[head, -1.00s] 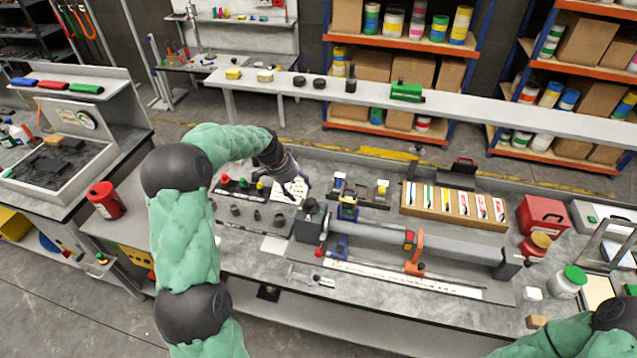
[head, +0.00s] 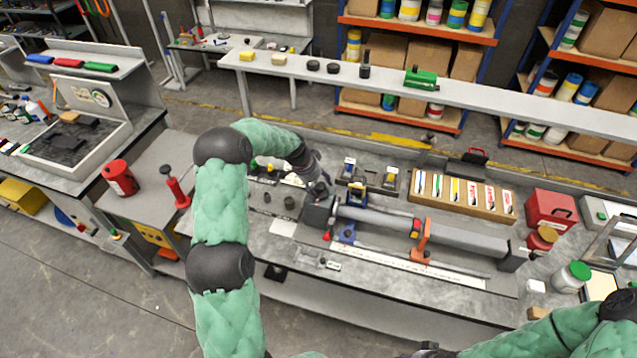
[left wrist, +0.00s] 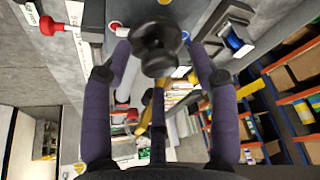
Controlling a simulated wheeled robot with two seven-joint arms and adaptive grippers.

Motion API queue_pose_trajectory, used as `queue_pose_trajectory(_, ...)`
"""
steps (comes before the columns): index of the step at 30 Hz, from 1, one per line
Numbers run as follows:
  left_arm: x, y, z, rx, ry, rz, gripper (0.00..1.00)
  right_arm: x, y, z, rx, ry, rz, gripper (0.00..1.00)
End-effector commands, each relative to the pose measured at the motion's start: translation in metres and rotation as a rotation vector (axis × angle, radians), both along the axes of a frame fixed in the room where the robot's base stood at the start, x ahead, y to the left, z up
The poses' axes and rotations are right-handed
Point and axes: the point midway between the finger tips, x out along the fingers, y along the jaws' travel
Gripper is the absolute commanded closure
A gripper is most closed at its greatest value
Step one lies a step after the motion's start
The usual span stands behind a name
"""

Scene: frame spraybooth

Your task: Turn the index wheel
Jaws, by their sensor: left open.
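The wheel itself cannot be made out there. A grey bar (head: 440,238) runs right from the block. My right gripper is out of view.
A red-handled tool (head: 175,186) and a red can (head: 120,178) stand left of my arm. Behind the fixture are small black stands (head: 370,178) and a wooden card tray (head: 460,197).

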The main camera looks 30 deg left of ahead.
Motion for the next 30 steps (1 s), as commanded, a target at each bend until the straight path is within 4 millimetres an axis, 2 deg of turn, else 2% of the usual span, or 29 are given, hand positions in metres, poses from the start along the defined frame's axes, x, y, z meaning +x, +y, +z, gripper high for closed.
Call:
queue_pose_trajectory(8,0.0007,-0.0002,-0.0014,0.001,0.0,0.0,0.4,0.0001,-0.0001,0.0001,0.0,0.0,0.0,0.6)
queue_pose_trajectory(9,0.0007,-0.0003,-0.0014,0.0,0.0,0.0,0.43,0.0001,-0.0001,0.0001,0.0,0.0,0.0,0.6)
queue_pose_trajectory(15,0.0006,-0.0004,-0.0014,0.0,0.0,0.0,0.96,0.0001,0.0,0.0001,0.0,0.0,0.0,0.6)
queue_pose_trajectory(23,0.0007,-0.0008,-0.0014,0.001,0.0,0.009,0.97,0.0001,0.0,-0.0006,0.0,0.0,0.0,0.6)
queue_pose_trajectory(30,0.0007,-0.002,-0.0018,0.0,-0.001,0.089,0.97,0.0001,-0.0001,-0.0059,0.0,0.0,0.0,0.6)
